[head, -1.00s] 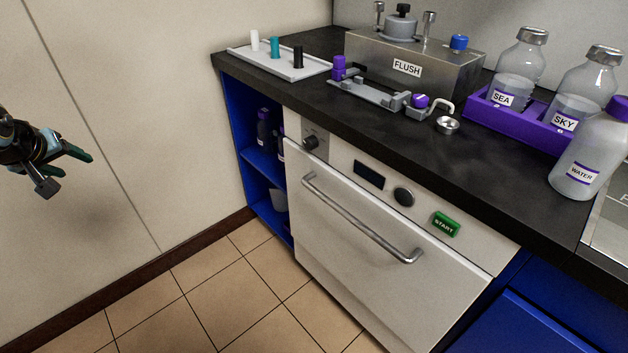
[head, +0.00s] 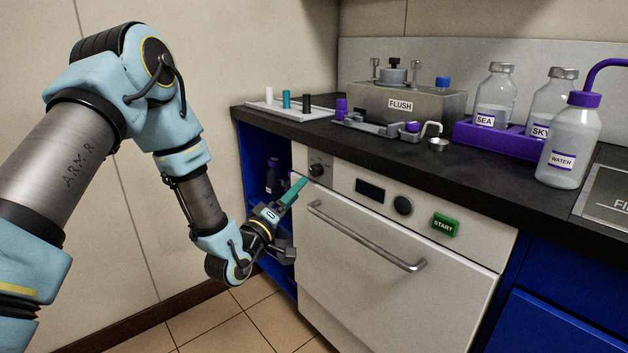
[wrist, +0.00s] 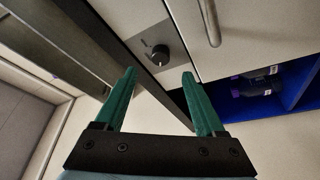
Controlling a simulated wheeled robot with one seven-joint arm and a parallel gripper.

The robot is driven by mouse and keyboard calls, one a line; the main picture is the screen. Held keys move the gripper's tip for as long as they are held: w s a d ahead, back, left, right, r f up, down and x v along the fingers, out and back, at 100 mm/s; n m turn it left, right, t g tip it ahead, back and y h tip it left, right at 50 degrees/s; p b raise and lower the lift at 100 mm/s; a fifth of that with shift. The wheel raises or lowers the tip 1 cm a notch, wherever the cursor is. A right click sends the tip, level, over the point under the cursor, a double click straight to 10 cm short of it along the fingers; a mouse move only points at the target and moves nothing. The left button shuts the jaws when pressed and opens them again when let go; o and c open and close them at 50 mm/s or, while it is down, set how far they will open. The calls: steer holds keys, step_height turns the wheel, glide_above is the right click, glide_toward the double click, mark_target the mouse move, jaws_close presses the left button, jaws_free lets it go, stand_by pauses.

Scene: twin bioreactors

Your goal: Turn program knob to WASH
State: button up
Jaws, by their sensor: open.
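The program knob (head: 317,170) is a small dark round knob at the upper left of the white washer front (head: 370,255). It also shows in the wrist view (wrist: 161,54), lying just past and between my fingertips. My gripper (head: 303,181) has teal fingers and is at the washer's upper left edge, close to the knob. In the wrist view my gripper (wrist: 160,74) is open with nothing between its fingers, and the knob appears apart from them. The marks around the knob are too small to read.
A dark display (head: 370,190), a round dark button (head: 403,205) and a green START button (head: 445,224) sit right of the knob. The door handle (head: 365,235) juts out below. An open blue shelf (head: 252,165) with bottles is to the left, under the black counter (head: 480,155).

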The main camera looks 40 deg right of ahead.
mark_target(313, 172)
steer(key=x, duration=0.8)
steer(key=shift+w, duration=0.1)
jaws_close()
stand_by(0.4)
